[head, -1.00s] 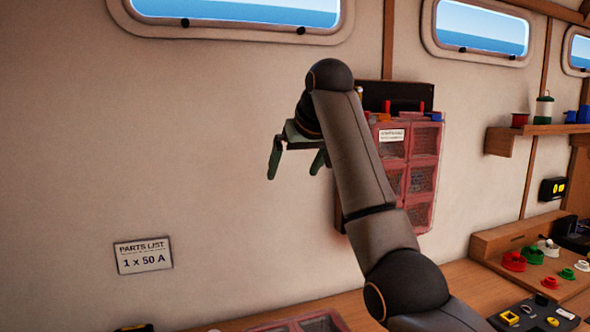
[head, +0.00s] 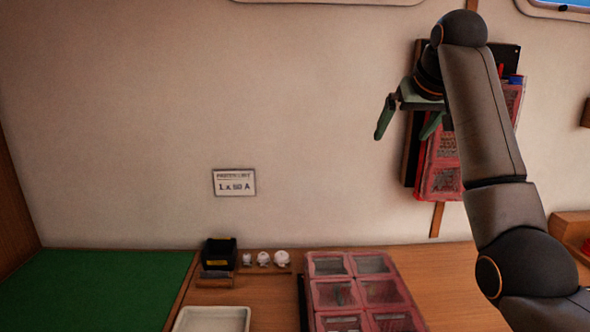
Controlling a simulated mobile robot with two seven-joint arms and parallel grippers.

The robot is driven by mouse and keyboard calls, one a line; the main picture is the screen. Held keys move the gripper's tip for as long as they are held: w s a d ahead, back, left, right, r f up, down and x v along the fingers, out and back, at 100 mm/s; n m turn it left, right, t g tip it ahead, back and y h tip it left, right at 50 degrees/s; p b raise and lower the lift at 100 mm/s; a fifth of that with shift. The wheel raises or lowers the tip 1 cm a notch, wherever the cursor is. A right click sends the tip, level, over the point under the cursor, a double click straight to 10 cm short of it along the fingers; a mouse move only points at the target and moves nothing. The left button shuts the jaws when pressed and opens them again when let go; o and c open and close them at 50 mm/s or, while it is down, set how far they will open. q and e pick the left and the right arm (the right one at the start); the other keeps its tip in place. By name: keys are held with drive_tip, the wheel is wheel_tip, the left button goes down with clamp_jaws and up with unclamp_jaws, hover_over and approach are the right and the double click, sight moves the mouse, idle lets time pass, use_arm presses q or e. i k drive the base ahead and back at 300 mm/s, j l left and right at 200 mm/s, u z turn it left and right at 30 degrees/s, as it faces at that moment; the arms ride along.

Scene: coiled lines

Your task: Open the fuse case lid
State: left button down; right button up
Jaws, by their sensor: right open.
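A red-framed case with a clear, divided lid (head: 341,293) lies on the bench, cut off by the bottom edge; its lid looks closed. A similar red compartment case (head: 447,184) is on the wall, partly hidden behind my right arm. I cannot tell which one is the fuse case. My right gripper (head: 402,137) is open and empty, its green fingers pointing down in front of the wall, beside the wall case and above the bench case. My left gripper is not in view.
A green mat (head: 95,285) covers the bench's left end. A pale tray (head: 212,319), a small black bin (head: 219,252) and several white knobs (head: 264,259) stand left of the bench case. A parts list card (head: 234,182) reading 1 x 50 A is on the wall.

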sight(360, 296)
drive_tip(key=k+l, duration=0.35)
drive_tip(key=k, duration=0.15)
drive_tip(key=k+l, duration=0.3)
drive_tip(key=k, duration=0.15)
